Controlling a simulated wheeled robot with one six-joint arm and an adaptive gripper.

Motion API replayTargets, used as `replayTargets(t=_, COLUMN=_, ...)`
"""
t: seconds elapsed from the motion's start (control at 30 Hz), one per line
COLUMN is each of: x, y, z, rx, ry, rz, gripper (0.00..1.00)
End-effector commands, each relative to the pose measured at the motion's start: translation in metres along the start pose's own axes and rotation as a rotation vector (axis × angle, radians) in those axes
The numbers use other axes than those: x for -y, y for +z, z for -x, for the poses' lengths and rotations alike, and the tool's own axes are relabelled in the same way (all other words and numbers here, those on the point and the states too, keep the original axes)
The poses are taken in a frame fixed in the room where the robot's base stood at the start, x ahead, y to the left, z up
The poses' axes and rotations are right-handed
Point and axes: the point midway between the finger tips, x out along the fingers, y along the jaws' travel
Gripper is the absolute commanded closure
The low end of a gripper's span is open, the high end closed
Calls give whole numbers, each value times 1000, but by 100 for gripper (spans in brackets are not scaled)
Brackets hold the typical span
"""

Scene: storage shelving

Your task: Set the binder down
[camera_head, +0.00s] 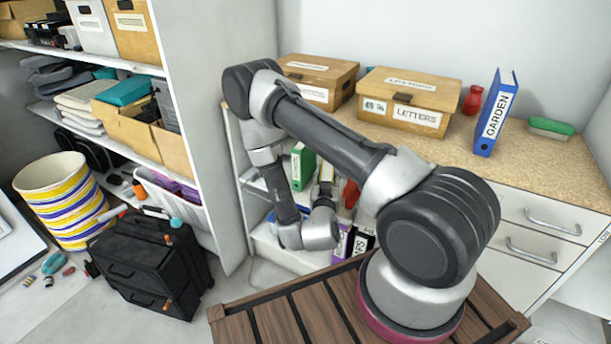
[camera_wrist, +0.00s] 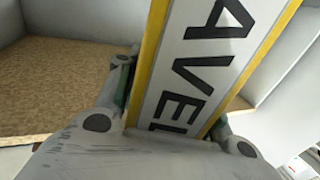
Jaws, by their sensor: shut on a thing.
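A yellow-edged binder (camera_wrist: 208,60) fills the middle of the wrist view, tilted in the picture. Its white spine label shows the black letters "AVEL"; the rest of the label is out of frame. My gripper (camera_wrist: 172,100) is shut on it, one finger on each side. In the head view my gripper (camera_head: 325,190) is at the open shelving below the countertop, largely hidden by my wrist. I cannot tell whether the binder touches a surface beneath it.
A green binder (camera_head: 303,166) and a purple binder (camera_head: 342,244) stand in the low shelving. The countertop (camera_head: 540,165) holds a LETTERS box (camera_head: 410,100), another box (camera_head: 318,78), a red vase (camera_head: 473,100), a blue GARDEN binder (camera_head: 496,113) and a green brush (camera_head: 551,127). Bare speckled board (camera_wrist: 60,90) lies left of the binder.

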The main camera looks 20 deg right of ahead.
Motion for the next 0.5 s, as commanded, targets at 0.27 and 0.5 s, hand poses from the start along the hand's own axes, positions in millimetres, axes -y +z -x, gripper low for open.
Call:
replayTargets(t=0.27, x=-2, y=-1, z=-42, rx=-5, ry=6, rz=-6, gripper=100)
replayTargets(t=0.5, x=-1, y=-2, z=-113, rx=-5, ry=4, rz=-4, gripper=100)
